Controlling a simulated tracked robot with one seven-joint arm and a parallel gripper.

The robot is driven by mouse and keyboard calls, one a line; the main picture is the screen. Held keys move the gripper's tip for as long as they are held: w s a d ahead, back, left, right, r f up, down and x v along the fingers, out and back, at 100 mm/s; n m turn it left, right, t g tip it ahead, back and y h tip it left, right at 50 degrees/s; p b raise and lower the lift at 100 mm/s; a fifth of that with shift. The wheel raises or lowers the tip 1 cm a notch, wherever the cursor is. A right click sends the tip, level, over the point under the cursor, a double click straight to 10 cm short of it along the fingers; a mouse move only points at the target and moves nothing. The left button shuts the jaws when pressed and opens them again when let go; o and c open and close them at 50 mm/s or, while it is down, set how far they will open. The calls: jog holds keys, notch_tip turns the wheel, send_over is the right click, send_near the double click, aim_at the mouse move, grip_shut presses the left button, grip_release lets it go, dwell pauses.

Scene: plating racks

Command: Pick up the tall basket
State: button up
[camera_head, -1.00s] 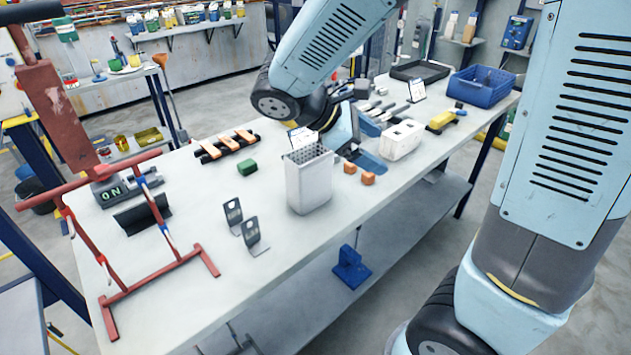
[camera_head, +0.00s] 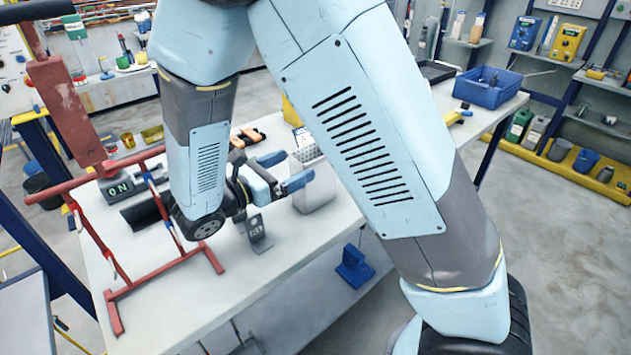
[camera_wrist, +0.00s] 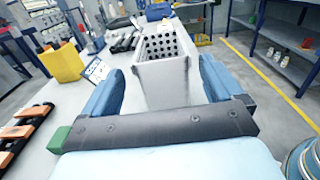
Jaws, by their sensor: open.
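The tall basket (camera_head: 320,193) is a pale grey upright box with a grid of holes at its top. It stands on the white table, partly hidden behind my arm in the head view. My gripper (camera_head: 298,166) is open beside the basket, its blue fingers pointing at it. In the wrist view the basket (camera_wrist: 167,82) stands upright between the two spread fingers of my gripper (camera_wrist: 160,85). I see no clear closing contact, and cannot tell how far the fingers reach along its sides.
A red frame stand (camera_head: 118,262) stands at the table's left. A small dark bracket plate (camera_head: 256,233) stands below my gripper. A blue crate (camera_head: 485,86) is at the far right end.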

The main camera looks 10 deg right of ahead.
aim_at(314, 157)
jog(key=shift+a+f, duration=0.1)
jog(key=shift+f, duration=0.1)
jog(key=shift+w+d, duration=0.1)
jog(key=shift+d, duration=0.15)
jog(key=shift+x, duration=3.45)
jog(key=shift+c, duration=0.2)
jog(key=c, duration=1.5)
